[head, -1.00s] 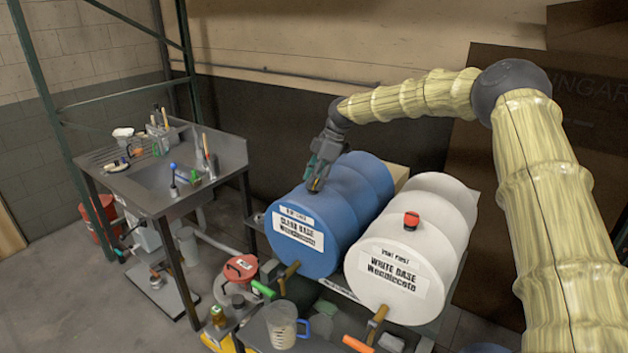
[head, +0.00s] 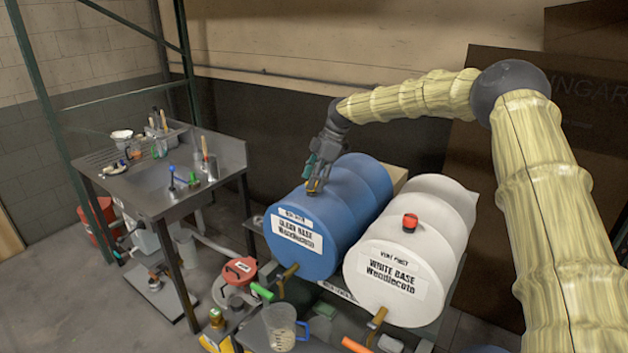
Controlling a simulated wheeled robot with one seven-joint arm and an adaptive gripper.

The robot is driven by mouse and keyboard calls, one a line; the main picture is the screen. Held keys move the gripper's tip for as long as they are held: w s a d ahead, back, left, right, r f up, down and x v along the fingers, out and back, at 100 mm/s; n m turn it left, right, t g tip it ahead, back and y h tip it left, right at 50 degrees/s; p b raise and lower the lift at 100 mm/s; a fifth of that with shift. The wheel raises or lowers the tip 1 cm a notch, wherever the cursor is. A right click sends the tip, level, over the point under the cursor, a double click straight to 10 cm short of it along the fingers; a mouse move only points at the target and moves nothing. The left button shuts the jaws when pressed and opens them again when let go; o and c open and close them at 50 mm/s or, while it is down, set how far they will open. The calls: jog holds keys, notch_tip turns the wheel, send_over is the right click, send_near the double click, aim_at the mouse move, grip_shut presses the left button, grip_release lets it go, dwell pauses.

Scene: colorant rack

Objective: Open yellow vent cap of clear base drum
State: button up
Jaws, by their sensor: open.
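The clear base drum (head: 345,213) is blue and lies on its side in the middle of the head view, with a white label on its front end. My gripper (head: 313,187) is over the top of this drum near its front edge, pointing down, with its jaws open. A small yellow-orange patch, likely the vent cap (head: 312,187), shows at the fingertips. The fingers partly hide it, and I cannot tell whether they touch it.
A white base drum (head: 390,272) with a red cap (head: 410,222) lies close on the right. A metal sink table (head: 170,200) stands on the left. A clear jug (head: 282,325) and a red-lidded container (head: 240,270) sit in front of the drums.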

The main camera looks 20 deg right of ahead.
jog(key=v, duration=1.1)
jog(key=shift+d+r, duration=0.2)
jog(key=shift+d, duration=0.1)
